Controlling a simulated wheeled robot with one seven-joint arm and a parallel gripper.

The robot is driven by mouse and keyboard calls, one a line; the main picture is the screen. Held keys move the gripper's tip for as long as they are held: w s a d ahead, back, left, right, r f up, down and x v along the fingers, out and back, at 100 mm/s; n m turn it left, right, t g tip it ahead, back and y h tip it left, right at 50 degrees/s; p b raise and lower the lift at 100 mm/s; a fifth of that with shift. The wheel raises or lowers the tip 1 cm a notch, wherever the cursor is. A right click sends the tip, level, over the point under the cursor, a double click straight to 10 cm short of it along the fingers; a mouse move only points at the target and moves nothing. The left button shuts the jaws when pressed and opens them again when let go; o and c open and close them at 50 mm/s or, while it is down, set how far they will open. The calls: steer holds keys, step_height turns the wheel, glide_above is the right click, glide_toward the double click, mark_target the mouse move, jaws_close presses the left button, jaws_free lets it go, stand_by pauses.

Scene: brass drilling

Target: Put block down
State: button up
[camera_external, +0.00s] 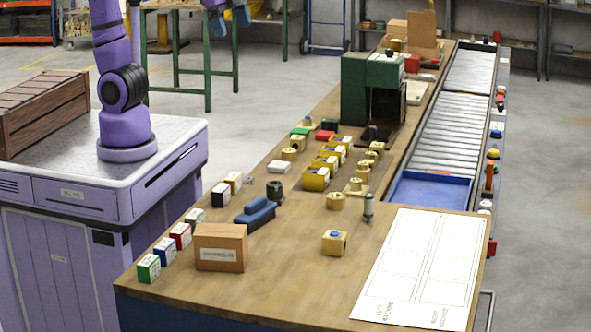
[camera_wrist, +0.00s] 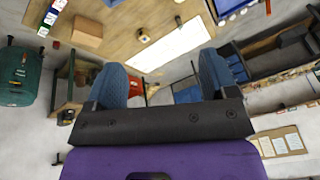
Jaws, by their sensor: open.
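My gripper (camera_wrist: 163,78) is open, with its two blue fingers wide apart and nothing between them in the wrist view. In the external view its blue fingers (camera_external: 231,17) show at the top edge, raised well away from the bench top. A brass block with a blue spot on top (camera_external: 334,243) sits alone on the front part of the wooden bench (camera_external: 290,285). Several more brass blocks and parts stand farther back, among them a yellow-brass block (camera_external: 316,179). I cannot tell which block the task means.
A cardboard box (camera_external: 220,247) and several small coloured boxes line the bench's left side. A white marked sheet (camera_external: 424,265) covers the front right; it also shows in the wrist view (camera_wrist: 170,45). A green machine (camera_external: 354,85), blue tray (camera_external: 430,190) and roller conveyor (camera_external: 452,120) lie behind.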

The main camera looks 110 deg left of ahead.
steer(key=s+a+f+n, duration=0.1)
steer(key=s+a+n, duration=0.1)
steer(key=s, duration=0.6)
steer(key=s+a+f+n+t, duration=0.1)
steer(key=s+a+f+n, duration=0.1)
steer(key=s, duration=0.6)
steer(key=shift+s+f+n, duration=0.3)
steer(key=shift+n, duration=0.3)
